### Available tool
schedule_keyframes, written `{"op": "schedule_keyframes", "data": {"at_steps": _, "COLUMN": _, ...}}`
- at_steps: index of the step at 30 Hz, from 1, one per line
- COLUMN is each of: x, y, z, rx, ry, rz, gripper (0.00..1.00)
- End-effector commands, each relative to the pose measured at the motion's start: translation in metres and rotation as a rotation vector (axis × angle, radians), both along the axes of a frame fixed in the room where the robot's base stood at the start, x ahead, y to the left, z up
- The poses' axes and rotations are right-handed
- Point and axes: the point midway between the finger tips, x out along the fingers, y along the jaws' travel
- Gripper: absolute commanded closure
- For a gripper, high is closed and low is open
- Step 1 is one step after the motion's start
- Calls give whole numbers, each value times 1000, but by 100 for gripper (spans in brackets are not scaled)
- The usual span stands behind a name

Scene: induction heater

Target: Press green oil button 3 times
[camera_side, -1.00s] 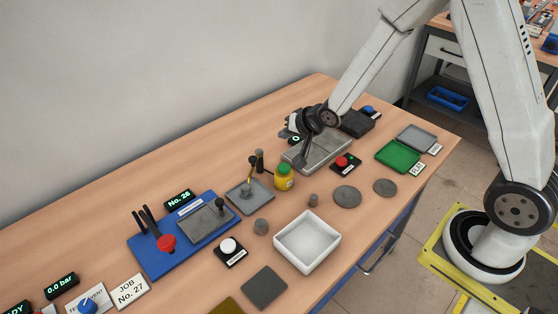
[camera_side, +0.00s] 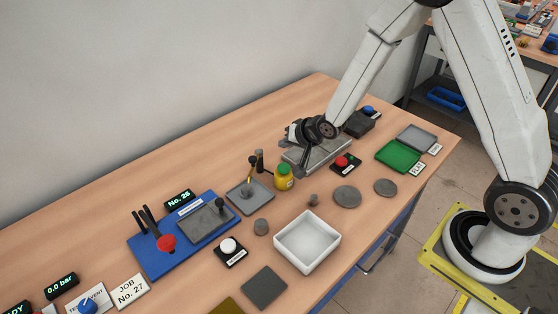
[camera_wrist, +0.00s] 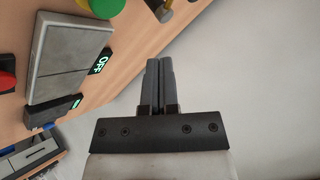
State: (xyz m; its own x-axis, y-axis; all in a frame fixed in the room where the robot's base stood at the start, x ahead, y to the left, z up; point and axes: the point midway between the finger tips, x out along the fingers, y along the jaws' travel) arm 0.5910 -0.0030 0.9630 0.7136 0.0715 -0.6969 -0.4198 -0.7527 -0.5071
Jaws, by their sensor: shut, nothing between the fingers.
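A yellow oil bottle (camera_side: 283,184) with a green button-like cap (camera_side: 285,169) stands upright on the bench. In the wrist view the green cap (camera_wrist: 88,4) is cut by the top edge, left of my fingers. In the wrist view my gripper's fingers (camera_wrist: 159,63) are together. The tips look apart from the cap, at about its height or lower; the exact gap is unclear.
The grey plated unit (camera_wrist: 70,58) has a green-lit OFF display (camera_wrist: 100,62). A red button (camera_side: 342,162) stands right of the bottle. Left of it are a grey tray (camera_side: 262,199) with posts and a blue fixture (camera_side: 151,258). A white bin (camera_side: 308,241) sits in front.

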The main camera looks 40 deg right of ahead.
Motion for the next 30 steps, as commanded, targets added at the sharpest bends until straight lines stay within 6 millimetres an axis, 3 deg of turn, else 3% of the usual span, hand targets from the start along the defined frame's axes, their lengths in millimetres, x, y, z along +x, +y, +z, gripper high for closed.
{"op": "schedule_keyframes", "data": {"at_steps": 15, "x": 0, "y": 0, "z": -49, "rx": 1, "ry": 1, "rz": -1, "gripper": 100}}
{"op": "schedule_keyframes", "data": {"at_steps": 30, "x": 0, "y": 0, "z": -55, "rx": 0, "ry": -1, "rz": -1, "gripper": 100}}
